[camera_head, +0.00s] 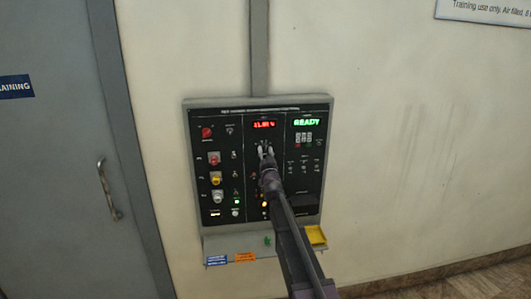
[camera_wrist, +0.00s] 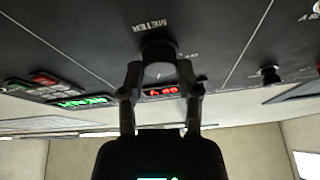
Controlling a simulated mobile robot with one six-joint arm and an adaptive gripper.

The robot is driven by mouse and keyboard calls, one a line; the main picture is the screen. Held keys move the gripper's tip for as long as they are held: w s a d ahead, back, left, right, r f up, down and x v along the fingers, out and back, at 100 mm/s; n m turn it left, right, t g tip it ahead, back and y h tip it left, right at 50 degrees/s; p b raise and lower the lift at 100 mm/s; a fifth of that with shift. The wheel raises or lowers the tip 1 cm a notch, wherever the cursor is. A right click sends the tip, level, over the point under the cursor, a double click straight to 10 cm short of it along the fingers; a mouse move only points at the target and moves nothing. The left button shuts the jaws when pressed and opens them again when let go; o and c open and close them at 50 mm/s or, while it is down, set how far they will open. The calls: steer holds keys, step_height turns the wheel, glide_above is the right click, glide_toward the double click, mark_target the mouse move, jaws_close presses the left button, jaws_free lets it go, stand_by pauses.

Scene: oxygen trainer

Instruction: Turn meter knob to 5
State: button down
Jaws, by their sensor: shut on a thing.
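The meter knob (camera_wrist: 158,50) is a dark round knob on the black panel, under the label METER, which appears upside down in the wrist view. My gripper (camera_wrist: 159,68) has one fingertip on each side of it and is shut on it. In the head view my gripper (camera_head: 265,150) reaches the middle of the control panel (camera_head: 190,122), just below the red display (camera_head: 264,125), and hides the knob. The red display also shows in the wrist view (camera_wrist: 161,91); its digits are hard to read. The knob's pointer cannot be made out.
Red and yellow knobs (camera_head: 216,178) stand on the panel's left section. A green READY display (camera_head: 307,122) is at the upper right. A shelf below holds a yellow tray (camera_head: 316,236) and labels. A grey door (camera_head: 60,180) is at the left.

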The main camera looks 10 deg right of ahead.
steer(key=shift+m, duration=0.3)
steer(key=m+h, duration=0.1)
steer(key=m, duration=0.2)
steer(key=m+h+p, duration=0.1)
steer(key=m+h, duration=0.1)
steer(key=m, duration=0.1)
steer(key=shift+w+a+r+g, duration=0.1)
steer(key=shift+r+g, duration=0.05)
steer(key=shift+g, duration=0.25)
steer(key=shift+m+g+h+p, duration=0.5)
steer(key=shift+m+h, duration=0.6)
steer(key=shift+m, duration=1)
steer(key=shift+c, duration=1.5)
jaws_free()
steer(key=shift+n, duration=0.3)
